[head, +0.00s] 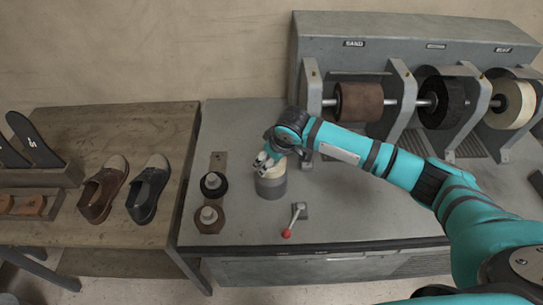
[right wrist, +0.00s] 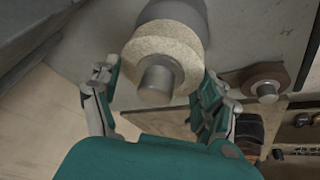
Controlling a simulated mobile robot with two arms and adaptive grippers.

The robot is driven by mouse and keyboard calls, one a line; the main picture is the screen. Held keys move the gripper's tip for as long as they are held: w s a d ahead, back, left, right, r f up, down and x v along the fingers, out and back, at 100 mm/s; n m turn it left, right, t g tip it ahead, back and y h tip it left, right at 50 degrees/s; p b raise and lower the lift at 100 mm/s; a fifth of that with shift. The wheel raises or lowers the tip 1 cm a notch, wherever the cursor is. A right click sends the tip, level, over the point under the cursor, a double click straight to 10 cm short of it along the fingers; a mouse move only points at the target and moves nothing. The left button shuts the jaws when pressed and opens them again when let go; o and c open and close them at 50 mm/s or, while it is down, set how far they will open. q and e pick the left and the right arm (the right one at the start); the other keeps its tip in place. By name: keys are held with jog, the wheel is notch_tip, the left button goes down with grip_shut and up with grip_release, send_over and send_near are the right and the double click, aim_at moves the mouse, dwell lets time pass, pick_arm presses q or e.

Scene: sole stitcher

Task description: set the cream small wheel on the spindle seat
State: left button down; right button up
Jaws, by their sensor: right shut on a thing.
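The cream small wheel (right wrist: 185,48) sits between the fingers of my right gripper (right wrist: 160,88) in the right wrist view, with a grey round knob at its centre. My right gripper is shut on it; in the head view the gripper (head: 264,160) comes down over the wheel (head: 268,170) from above. A grey cylinder, which looks like the spindle seat (head: 271,188), is directly below the wheel. It also shows behind the wheel in the right wrist view (right wrist: 178,12). I cannot tell whether wheel and seat touch. My left gripper is out of view.
A black small wheel (head: 214,185) and a brown one (head: 209,219) stand left of the seat. A red-tipped lever (head: 287,233) is in front. The sanding machine (head: 420,45) stands behind to the right. Two shoes (head: 102,188) lie on the wooden table (head: 70,120).

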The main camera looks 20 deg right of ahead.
jog(key=shift+f, duration=0.1)
jog(key=o, duration=1.6)
jog(key=v, duration=1.2)
jog(key=shift+s, duration=0.1)
